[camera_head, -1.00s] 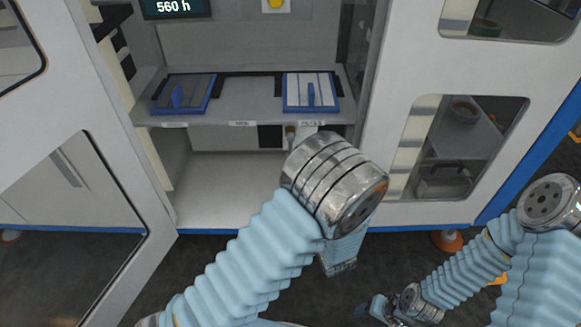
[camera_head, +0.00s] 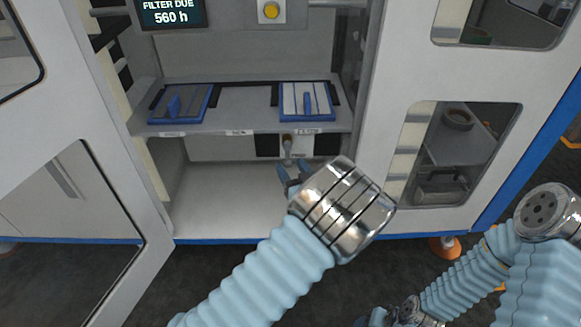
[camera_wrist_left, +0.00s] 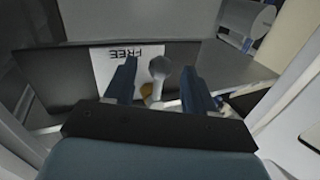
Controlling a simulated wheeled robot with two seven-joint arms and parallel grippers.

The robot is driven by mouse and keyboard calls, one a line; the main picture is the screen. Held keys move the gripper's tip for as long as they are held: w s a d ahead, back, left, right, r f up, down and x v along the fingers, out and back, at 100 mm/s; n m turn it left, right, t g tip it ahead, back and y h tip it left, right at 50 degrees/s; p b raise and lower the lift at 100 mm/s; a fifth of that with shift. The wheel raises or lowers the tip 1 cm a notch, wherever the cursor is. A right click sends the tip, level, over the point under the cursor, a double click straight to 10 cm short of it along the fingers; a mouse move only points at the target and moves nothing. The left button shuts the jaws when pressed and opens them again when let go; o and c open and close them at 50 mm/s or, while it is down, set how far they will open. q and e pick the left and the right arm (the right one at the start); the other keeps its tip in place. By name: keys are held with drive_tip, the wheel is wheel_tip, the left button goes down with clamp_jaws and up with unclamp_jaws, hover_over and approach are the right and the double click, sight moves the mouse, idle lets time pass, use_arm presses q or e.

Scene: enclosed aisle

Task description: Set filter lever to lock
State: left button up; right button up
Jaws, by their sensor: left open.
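The filter lever (camera_head: 288,146) is a pale handle with a rounded end, below the shelf of the open cabinet. In the left wrist view the lever's rounded end (camera_wrist_left: 159,68) shows between the two blue fingers of my left gripper (camera_wrist_left: 160,80). A white label reading FREE (camera_wrist_left: 122,62), upside down in this view, is beside it. In the head view my left gripper (camera_head: 293,172) is open just below the lever, partly hidden by my wrist. I cannot tell whether a finger touches the lever. My right gripper is barely visible at the bottom edge (camera_head: 376,317).
Two blue-framed filter panels, left (camera_head: 176,104) and right (camera_head: 293,116), lie on the shelf (camera_head: 240,123). A display (camera_head: 171,13) reads FILTER DUE 560 h. The lower compartment floor (camera_head: 215,200) is clear. Open doors (camera_head: 70,200) flank the cabinet.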

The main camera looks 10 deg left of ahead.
use_arm(q)
drive_tip(key=shift+w+a, duration=0.3)
drive_tip(key=shift+w, duration=0.15)
drive_tip(key=shift+c, duration=0.2)
clamp_jaws()
